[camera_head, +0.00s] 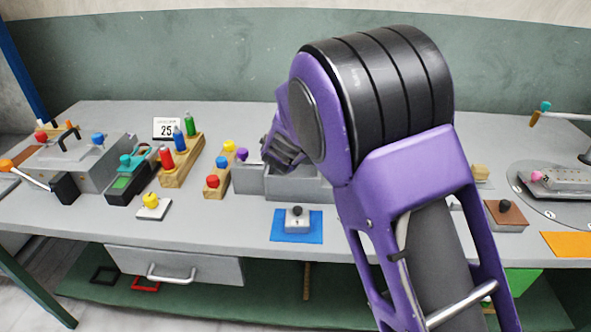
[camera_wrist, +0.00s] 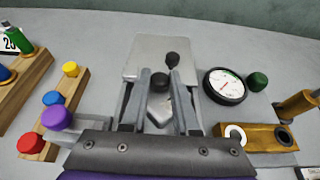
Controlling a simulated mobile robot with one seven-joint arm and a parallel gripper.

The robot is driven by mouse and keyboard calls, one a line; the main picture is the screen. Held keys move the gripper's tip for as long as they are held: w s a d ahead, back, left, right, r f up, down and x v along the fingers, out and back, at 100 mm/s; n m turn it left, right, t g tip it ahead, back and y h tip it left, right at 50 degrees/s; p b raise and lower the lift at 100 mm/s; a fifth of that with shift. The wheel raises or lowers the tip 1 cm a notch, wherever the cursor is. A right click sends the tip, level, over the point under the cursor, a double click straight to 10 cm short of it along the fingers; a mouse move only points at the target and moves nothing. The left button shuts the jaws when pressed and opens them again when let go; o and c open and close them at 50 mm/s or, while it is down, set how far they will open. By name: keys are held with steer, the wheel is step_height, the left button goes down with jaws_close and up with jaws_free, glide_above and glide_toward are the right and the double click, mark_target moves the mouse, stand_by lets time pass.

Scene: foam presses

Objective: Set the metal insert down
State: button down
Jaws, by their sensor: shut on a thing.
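My gripper (camera_wrist: 160,82) is shut on a dark knob that shows between its two fingers in the wrist view. The grey metal insert (camera_wrist: 159,108) shows just below this knob, partly hidden by the fingers. In the head view my gripper (camera_head: 272,160) is over the grey bins, and my arm hides most of what is there. I cannot tell whether the insert touches anything below. Another small grey block (camera_head: 298,219) with a black knob stands on a blue mat (camera_head: 280,236) at the front of the bench.
A pale flat plate (camera_wrist: 150,45) and a black knob (camera_wrist: 172,60) lie just beyond my fingers. A round dial gauge (camera_wrist: 226,85) is to the right. A wooden rack (camera_wrist: 52,115) with coloured knobs is to the left. A grey bin (camera_head: 250,183) stands beneath my gripper.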

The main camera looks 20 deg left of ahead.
step_height(320, 180, down, 10)
steer(key=shift+r+b, duration=0.1)
steer(key=shift+b, duration=0.3)
steer(key=c, duration=0.7)
jaws_free()
steer(key=v, duration=1.2)
steer(key=shift+d, duration=0.1)
